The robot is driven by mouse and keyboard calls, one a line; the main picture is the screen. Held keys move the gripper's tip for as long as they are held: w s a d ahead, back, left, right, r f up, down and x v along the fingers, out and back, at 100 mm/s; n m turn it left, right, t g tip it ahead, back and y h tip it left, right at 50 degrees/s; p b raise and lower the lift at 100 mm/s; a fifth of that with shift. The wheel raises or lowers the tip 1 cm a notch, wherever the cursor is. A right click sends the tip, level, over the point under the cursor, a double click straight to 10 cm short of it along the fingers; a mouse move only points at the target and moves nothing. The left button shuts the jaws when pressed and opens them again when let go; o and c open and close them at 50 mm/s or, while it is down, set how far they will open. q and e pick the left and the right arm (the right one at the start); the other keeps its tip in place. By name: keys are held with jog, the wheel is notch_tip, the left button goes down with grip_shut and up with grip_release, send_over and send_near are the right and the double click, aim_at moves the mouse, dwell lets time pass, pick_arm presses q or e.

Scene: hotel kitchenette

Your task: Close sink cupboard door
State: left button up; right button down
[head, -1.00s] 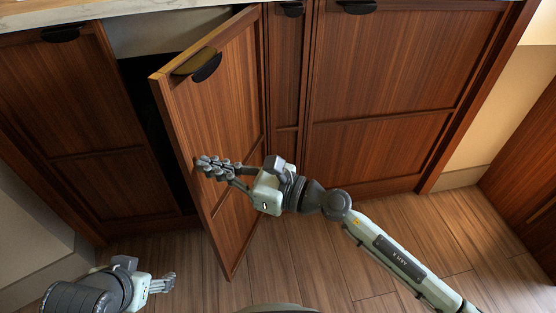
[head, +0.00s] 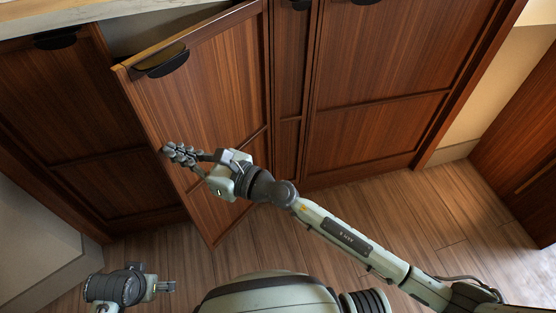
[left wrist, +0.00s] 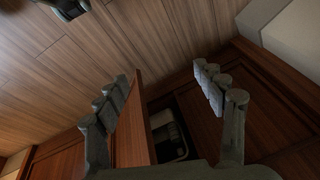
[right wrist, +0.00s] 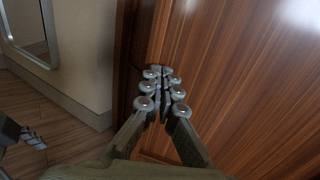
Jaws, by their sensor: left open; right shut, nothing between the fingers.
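The sink cupboard door (head: 205,95) is reddish-brown wood with a dark cup handle (head: 162,62) near its top edge. It stands partly open, its free edge at the left and its hinge side at the right. My right gripper (head: 180,153) is shut and empty, against or just in front of the door's outer face. In the right wrist view its fingers (right wrist: 162,88) are together near the door's free edge. My left gripper (head: 166,287) is low at the left, open and empty. In the left wrist view the door's edge (left wrist: 143,120) shows between its spread fingers, farther off.
A closed cupboard door (head: 75,110) is at the left and another (head: 385,80) at the right. A pale countertop (head: 90,12) runs above. The wooden floor (head: 370,215) is clear at the right.

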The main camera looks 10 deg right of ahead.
aim_at(161, 140)
jog(key=x, duration=0.3)
jog(key=w+x, duration=0.1)
jog(key=x, duration=0.1)
jog(key=shift+w+d, duration=0.15)
jog(key=shift+d, duration=0.05)
pick_arm(q)
notch_tip(161, 140, up, 8)
jog(key=r+t+b, duration=0.1)
jog(key=t+b, duration=0.1)
jog(key=b, duration=0.3)
jog(key=w+d+r+m+t+h+b, duration=0.1)
jog(key=w+d+r+t+h+b, duration=0.2)
jog(key=w+d+r+t, duration=0.5)
jog(key=w+d+r+h, duration=0.1)
jog(key=w+d+r, duration=0.2)
jog(key=d, duration=0.2)
jog(key=shift+w+r+m+t+h, duration=0.3)
jog(key=shift+w+r+m, duration=0.1)
pick_arm(e)
jog(key=w+a, duration=0.3)
jog(key=w, duration=0.4)
jog(key=w+a, duration=0.3)
jog(key=w, duration=0.4)
jog(key=shift+a+r, duration=0.15)
jog(key=shift+a, duration=0.1)
jog(key=shift+w+r, duration=0.1)
